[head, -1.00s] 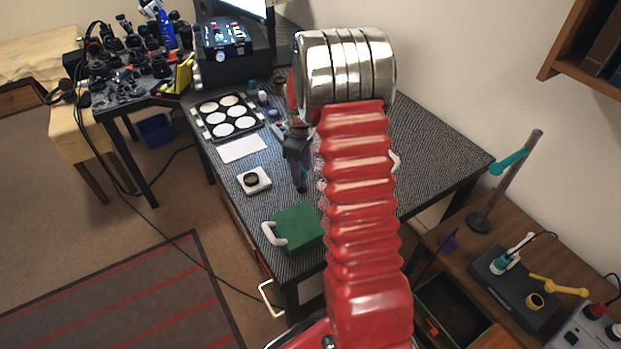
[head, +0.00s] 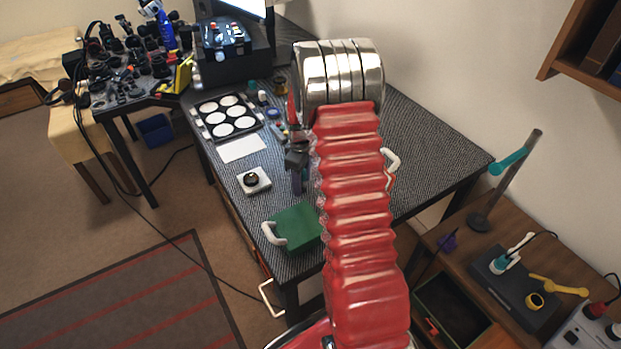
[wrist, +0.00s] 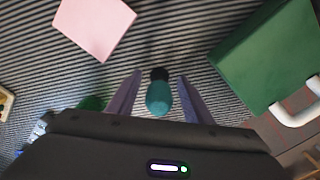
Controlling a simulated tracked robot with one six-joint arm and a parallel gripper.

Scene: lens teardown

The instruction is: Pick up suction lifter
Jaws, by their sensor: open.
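A small teal lifter with a black end (wrist: 158,97), which looks like the suction lifter, shows in the wrist view. It lies between the two purple fingers of my gripper (wrist: 159,88), with a gap on each side. The fingers are open and not touching it. In the head view my gripper (head: 298,180) hangs low over the dark patterned table, left of my red arm. I cannot make out the lifter there; the gripper and arm cover that spot.
A green box (head: 295,228) with a white handle is close to the gripper; it also shows in the wrist view (wrist: 262,58). A pink square (wrist: 95,27) lies ahead. A white block with a dark ring (head: 257,187), a white sheet (head: 242,149) and a lens tray (head: 208,138) are to the left.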

